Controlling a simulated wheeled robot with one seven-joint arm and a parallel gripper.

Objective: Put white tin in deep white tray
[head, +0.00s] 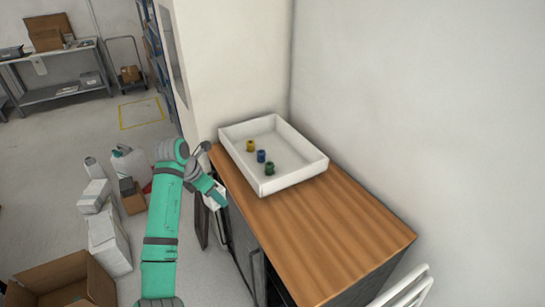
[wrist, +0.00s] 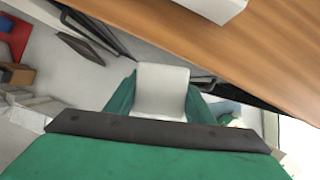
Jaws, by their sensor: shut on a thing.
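The white tin (wrist: 161,90) is between the two green fingers of my gripper (wrist: 160,100) in the wrist view. My gripper is shut on it. In the head view, my gripper (head: 216,200) is beside the left edge of the wooden cabinet top, with part of the white tin showing there. The deep white tray (head: 308,167) stands on the far end of the cabinet top, up and to the right of my gripper. A corner of it shows at the top of the wrist view (wrist: 213,8).
Yellow, blue (head: 261,156) and green small items stand in the tray, with bare floor around them. The wooden cabinet top (head: 325,230) is clear in front of the tray. Walls stand behind and right. Boxes (head: 108,240) and a white jug (head: 130,165) are on the floor left.

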